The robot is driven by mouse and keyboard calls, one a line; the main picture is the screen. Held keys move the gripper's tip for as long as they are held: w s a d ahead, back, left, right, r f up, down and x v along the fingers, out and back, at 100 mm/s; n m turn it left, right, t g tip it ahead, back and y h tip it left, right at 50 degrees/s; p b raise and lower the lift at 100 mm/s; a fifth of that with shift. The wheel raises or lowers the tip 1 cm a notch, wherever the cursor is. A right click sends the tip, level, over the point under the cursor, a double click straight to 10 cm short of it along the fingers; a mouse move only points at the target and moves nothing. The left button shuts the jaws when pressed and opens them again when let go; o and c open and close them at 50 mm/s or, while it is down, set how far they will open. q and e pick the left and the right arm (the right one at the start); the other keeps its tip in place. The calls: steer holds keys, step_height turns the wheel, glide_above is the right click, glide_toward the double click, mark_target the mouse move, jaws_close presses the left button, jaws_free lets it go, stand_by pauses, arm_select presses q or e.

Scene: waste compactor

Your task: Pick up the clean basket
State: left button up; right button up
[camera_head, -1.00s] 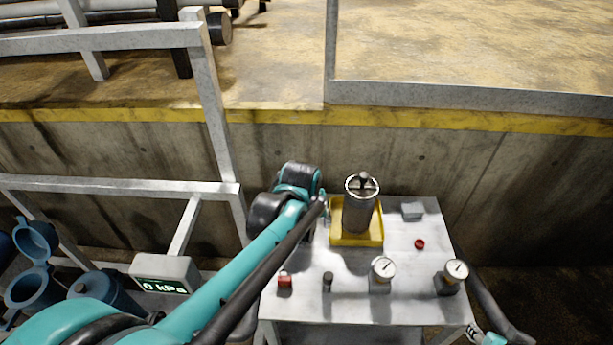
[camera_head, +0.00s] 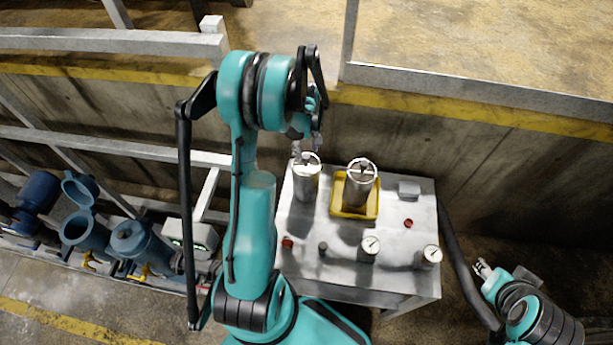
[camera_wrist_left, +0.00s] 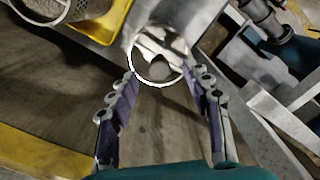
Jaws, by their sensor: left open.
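A metal cylindrical basket (camera_head: 306,184) with a rim and cross handle stands upright on the left of the metal table. It looks clean and shows between the fingertips in the left wrist view (camera_wrist_left: 158,52). A second basket (camera_head: 359,187) stands in a yellow tray (camera_head: 371,210) to its right; greyish contents show inside it in the left wrist view (camera_wrist_left: 42,8). My left gripper (camera_head: 308,143) is open and empty, just above and behind the left basket's top, apparently apart from it. My right gripper (camera_head: 482,268) is low at the right, away from the table; its jaw gap is unclear.
The metal table (camera_head: 300,268) also bears gauges (camera_head: 369,246), a red button (camera_head: 408,223) and a small grey box (camera_head: 409,189). Blue pipe housings (camera_head: 135,240) and grey railings (camera_head: 110,145) lie to the left. A concrete wall (camera_head: 420,150) stands behind.

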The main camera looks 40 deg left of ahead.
mark_target(306, 156)
arm_select(q)
steer(key=shift+w+a+f+p, duration=0.1)
steer(key=shift+f+p, duration=0.1)
steer(key=shift+f, duration=1)
steer(key=shift+a+f+p, duration=0.1)
steer(key=shift+f+p, duration=0.05)
steer(key=shift+f, duration=1)
jaws_close()
